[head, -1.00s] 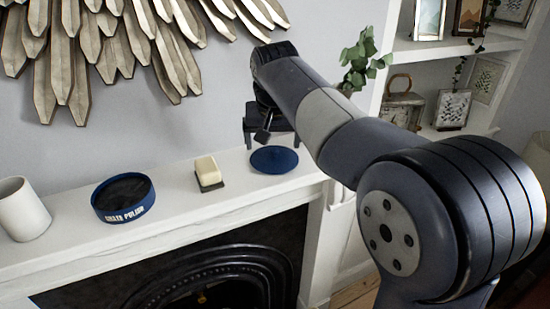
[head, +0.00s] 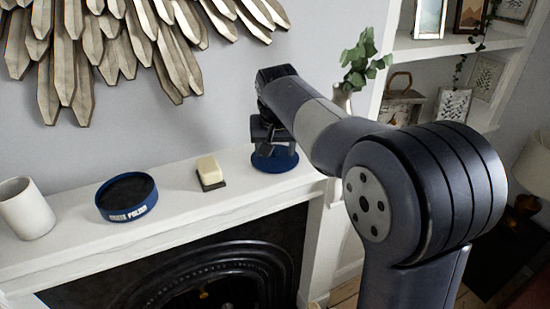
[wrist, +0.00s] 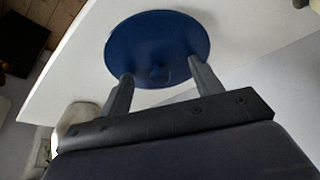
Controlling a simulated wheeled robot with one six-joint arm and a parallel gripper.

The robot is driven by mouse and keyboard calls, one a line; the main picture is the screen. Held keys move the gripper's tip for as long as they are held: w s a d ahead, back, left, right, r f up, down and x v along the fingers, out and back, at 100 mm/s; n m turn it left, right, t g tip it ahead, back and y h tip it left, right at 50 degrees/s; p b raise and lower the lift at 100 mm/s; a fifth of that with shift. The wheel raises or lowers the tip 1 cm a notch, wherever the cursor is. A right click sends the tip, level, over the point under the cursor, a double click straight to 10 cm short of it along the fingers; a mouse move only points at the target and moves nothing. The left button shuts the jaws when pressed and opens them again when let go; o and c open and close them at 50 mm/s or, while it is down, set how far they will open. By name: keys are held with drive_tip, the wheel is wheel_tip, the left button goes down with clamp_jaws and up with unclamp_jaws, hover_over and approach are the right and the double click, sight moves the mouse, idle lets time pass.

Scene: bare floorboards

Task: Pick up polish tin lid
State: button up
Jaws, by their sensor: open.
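The polish tin lid (head: 276,160) is a round blue disc lying flat on the white mantel shelf, at its right end. My gripper (head: 264,150) is above the lid, pointing down, and its fingers hide part of the lid. In the wrist view the lid (wrist: 158,45) lies beyond the two fingers of my gripper (wrist: 158,82). The fingers are apart, with a small knob on the lid showing between their tips. Whether the fingertips touch the lid I cannot tell.
On the mantel (head: 165,212), left of the lid, stand a brush with a cream top (head: 209,170), an open blue polish tin (head: 126,197) and a white cup (head: 25,208). A wooden wall ornament (head: 110,45) hangs above. Shelves (head: 440,45) and a leafy plant (head: 358,62) are at right.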

drive_tip(key=shift+s+f, duration=0.15)
drive_tip(key=shift+f, duration=0.2)
clamp_jaws()
